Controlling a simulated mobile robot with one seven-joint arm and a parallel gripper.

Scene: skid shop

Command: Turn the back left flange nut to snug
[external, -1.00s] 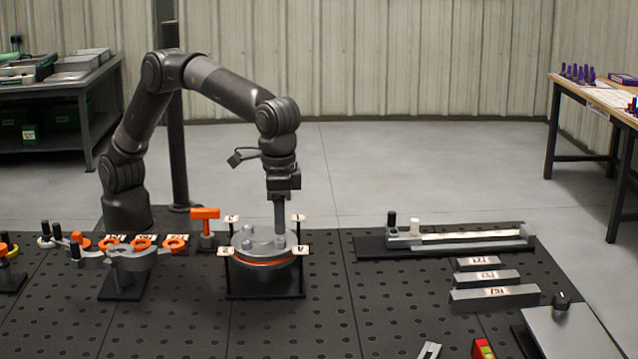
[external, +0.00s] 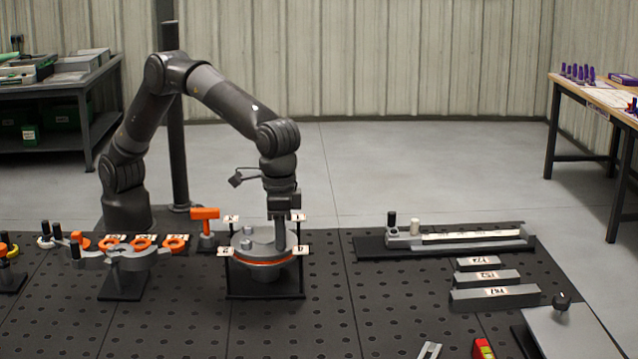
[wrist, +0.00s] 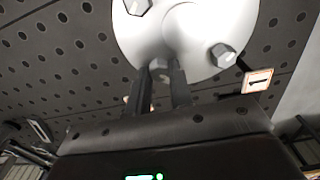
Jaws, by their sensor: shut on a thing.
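The round grey flange (external: 258,240) with an orange band (external: 262,262) sits on a dark stand. Hex nuts show on its top: one at the back left (external: 248,231) and one at the front left (external: 245,245) in the external view. My gripper (external: 281,246) points straight down at the right part of the flange. It is shut on a flange nut, which the fingers mostly hide. The wrist view shows my two dark fingers (wrist: 161,80) at the flange's edge, with other nuts (wrist: 222,54) standing clear of them. I cannot tell how tight the nut is.
Number tags (external: 304,250) stand on posts around the flange. An orange-topped tool (external: 205,216) stands left of it, near a grey holder with orange rings (external: 142,243). A long grey rail fixture (external: 460,238) lies to the right.

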